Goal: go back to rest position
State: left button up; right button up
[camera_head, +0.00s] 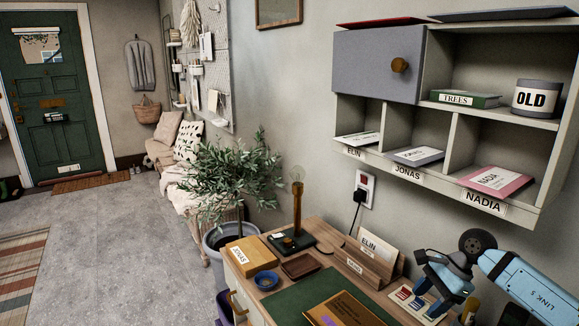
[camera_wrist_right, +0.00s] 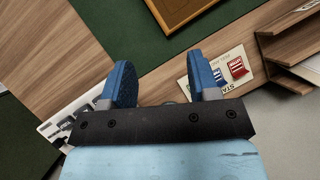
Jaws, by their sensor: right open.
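My right gripper (camera_head: 436,298) is at the lower right of the head view, over the right part of the desk (camera_head: 320,240). Its blue fingers are apart with nothing between them. In the right wrist view the open fingers (camera_wrist_right: 165,78) point over the wooden desktop. A card with red and blue stamps (camera_head: 408,297) lies beside the gripper; in the wrist view it is beyond the right finger. My left gripper is in neither view.
A wooden letter stand (camera_head: 370,265), a lamp (camera_head: 296,205) and a blue bowl (camera_head: 265,280) are on the desk.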

jog(key=s+a+r+m+t+y+p, duration=0.2)
jog(key=s+a+m+t+y+p, duration=0.15)
jog(key=a+m+y, duration=0.5)
jog(key=s+a+r+m+t+y+p, duration=0.2)
jog(key=s+a+m+t+y+p, duration=0.3)
jog(key=a, duration=0.6)
jog(key=s+d+f+n+t+h+p, duration=0.1)
jog(key=s+f+n+h+p, duration=0.3)
jog(key=n, duration=1.2)
jog(key=s+d+f+n+t+h+p, duration=0.1)
jog(key=s+f+n+h+p, duration=0.3)
jog(key=s+n+h, duration=0.8)
jog(key=s+f+n, duration=0.1)
jog(key=s+n, duration=0.1)
jog(key=n, duration=0.3)
jog(key=shift+s+f, duration=0.25)
jog(key=shift+s, duration=0.1)
jog(key=shift+c, duration=0.4)
